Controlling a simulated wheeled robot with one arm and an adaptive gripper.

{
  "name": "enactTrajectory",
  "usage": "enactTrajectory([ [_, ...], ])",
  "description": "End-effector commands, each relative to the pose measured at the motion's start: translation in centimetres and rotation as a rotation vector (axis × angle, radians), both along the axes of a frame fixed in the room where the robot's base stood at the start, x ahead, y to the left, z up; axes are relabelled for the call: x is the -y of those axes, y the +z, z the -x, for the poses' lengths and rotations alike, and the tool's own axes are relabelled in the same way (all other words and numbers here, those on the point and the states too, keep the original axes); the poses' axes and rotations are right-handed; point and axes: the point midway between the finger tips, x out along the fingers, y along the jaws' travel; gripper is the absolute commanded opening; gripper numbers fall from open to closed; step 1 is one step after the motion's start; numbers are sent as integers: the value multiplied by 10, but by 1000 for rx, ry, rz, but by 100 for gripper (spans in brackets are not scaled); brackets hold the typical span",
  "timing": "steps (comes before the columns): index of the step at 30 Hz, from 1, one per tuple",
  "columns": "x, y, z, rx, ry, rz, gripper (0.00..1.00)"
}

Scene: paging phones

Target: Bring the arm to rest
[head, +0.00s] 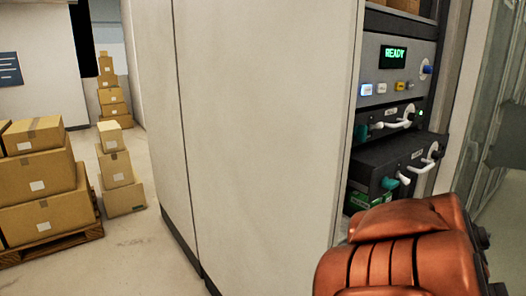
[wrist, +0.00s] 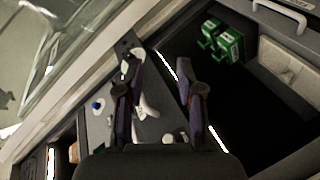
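My copper-coloured arm (head: 400,250) fills the lower right of the head view, in front of the equipment rack; my gripper is out of sight there. In the wrist view my gripper (wrist: 157,68) shows two dark fingers held apart, with nothing gripped between them. Behind the fingers is the grey front of the equipment, with a white curved handle (wrist: 146,108) near the left finger.
The rack holds a panel with a green "READY" display (head: 395,53) and drawers with white handles (head: 423,166). Green boxes (wrist: 230,45) lie in a dark compartment. A pale wall panel (head: 265,130) stands beside the rack. Cardboard boxes (head: 38,180) stand left, with clear floor (head: 150,250) between.

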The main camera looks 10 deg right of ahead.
Motion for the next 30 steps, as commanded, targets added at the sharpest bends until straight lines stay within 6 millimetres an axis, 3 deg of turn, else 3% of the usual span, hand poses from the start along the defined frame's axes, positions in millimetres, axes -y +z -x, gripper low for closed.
enactTrajectory([
  [8, -64, -58, 29, -112, -107, -331, 37],
  [17, -166, -120, 84, -341, -179, -667, 37],
  [24, -257, -150, 153, -612, -208, -878, 37],
  [30, -316, -157, 218, -854, -223, -976, 37],
])
